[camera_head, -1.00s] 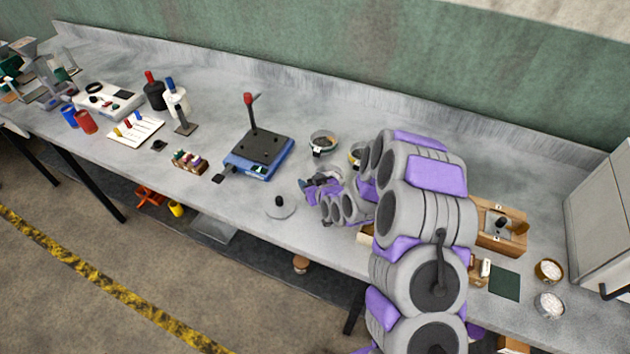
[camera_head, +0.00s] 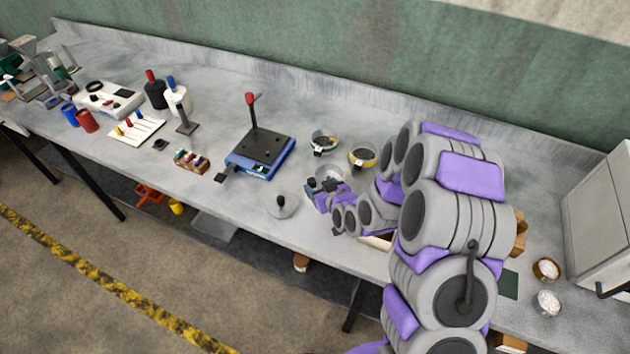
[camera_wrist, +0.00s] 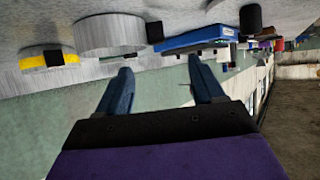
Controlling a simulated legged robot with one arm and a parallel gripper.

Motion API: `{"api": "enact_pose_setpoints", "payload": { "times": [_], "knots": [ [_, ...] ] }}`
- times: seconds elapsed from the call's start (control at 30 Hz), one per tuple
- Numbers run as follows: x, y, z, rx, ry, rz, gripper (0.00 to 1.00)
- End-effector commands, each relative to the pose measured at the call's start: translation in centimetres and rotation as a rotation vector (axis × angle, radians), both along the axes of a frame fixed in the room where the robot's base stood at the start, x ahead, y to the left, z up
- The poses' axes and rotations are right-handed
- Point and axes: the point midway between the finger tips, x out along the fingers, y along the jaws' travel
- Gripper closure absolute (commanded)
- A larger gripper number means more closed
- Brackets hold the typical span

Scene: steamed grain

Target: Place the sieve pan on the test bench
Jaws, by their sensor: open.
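A plain grey round pan (camera_head: 333,173), which looks like the sieve pan, sits on the grey test bench (camera_head: 190,55), partly hidden behind my gripper (camera_head: 316,188). In the wrist view, which is upside down, the grey pan (camera_wrist: 108,33) shows just beyond my fingertips. My gripper (camera_wrist: 164,72) is open, with nothing between its two blue fingers. I cannot tell whether a finger touches the pan. A silver sieve (camera_head: 323,142) and a yellow-rimmed sieve (camera_head: 363,157) stand behind it; the yellow one also shows in the wrist view (camera_wrist: 32,62).
A blue shaker base (camera_head: 262,155) with a red-knobbed rod stands left of the pan. A round lid with a black knob (camera_head: 281,206) lies near the front edge. Two small bowls (camera_head: 547,269) are at the right, by a grey cabinet (camera_head: 600,215). The back strip is clear.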

Motion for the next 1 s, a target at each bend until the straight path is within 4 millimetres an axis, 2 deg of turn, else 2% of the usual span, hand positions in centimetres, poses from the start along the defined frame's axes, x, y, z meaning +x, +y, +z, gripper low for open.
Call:
{"api": "enact_pose_setpoints", "payload": {
  "times": [0.13,1.0],
  "knots": [
    [-1.9,-1.3,1.1,0.001,0.004,-0.003,0.32],
    [-4.0,-2.3,2.5,0.001,0.003,-0.001,0.32]
  ]
}}
